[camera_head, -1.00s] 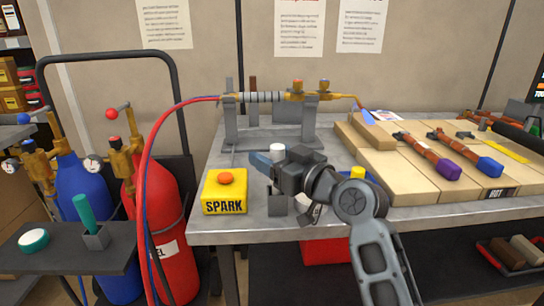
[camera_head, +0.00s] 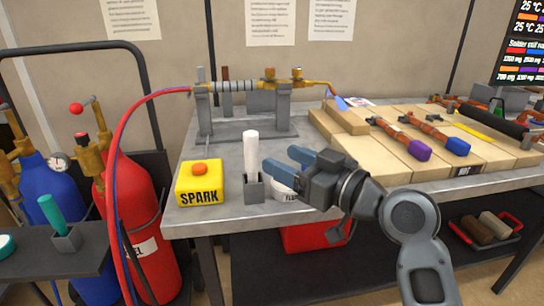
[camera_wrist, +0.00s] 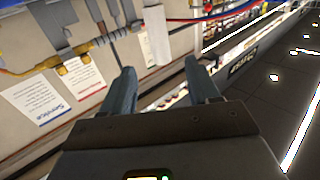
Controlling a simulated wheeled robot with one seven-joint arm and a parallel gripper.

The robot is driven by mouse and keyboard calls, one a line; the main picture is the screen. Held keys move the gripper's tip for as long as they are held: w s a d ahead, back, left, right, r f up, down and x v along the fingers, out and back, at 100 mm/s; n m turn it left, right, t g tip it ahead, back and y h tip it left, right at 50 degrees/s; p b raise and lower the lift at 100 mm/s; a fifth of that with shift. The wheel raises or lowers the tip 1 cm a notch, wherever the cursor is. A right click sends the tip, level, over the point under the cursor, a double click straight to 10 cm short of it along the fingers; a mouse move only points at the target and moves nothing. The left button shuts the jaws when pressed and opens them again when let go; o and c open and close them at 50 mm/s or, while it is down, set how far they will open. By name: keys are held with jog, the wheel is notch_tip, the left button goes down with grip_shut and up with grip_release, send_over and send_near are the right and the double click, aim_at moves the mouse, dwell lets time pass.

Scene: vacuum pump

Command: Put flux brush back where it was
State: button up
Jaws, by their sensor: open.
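The flux brush, with a white cylindrical handle (camera_head: 251,152), stands upright in a small grey square holder (camera_head: 254,188) near the table's front edge. Its lower end is hidden in the holder. My gripper (camera_head: 280,162) is open and empty just to the right of the handle, its blue-grey fingers pointing toward it with a small gap. In the wrist view my gripper (camera_wrist: 160,68) has its fingers spread, and the white handle (camera_wrist: 155,36) shows beyond the tips, between them. A white flux jar (camera_head: 283,188) is partly hidden behind my gripper.
A yellow SPARK box (camera_head: 200,184) stands left of the holder. A torch on a grey stand (camera_head: 246,110) is behind, with red and blue hoses at left. Tan blocks with pipes (camera_head: 400,140) fill the table's right. A red gas cylinder (camera_head: 140,220) stands left.

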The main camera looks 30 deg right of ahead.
jog(key=shift+s+d, duration=0.1)
jog(key=shift+s, duration=0.25)
jog(key=s+f+m+g+h, duration=0.1)
jog(key=s+f+m+h, duration=0.35)
jog(key=s+f, duration=1.2)
jog(key=s+a+r, duration=0.1)
jog(key=s, duration=1)
jog(key=s+a+g+h, duration=0.1)
jog(key=s+a, duration=0.1)
jog(key=s, duration=0.9)
jog(key=shift+s+r+n, duration=0.25)
jog(key=shift+r+n, duration=0.1)
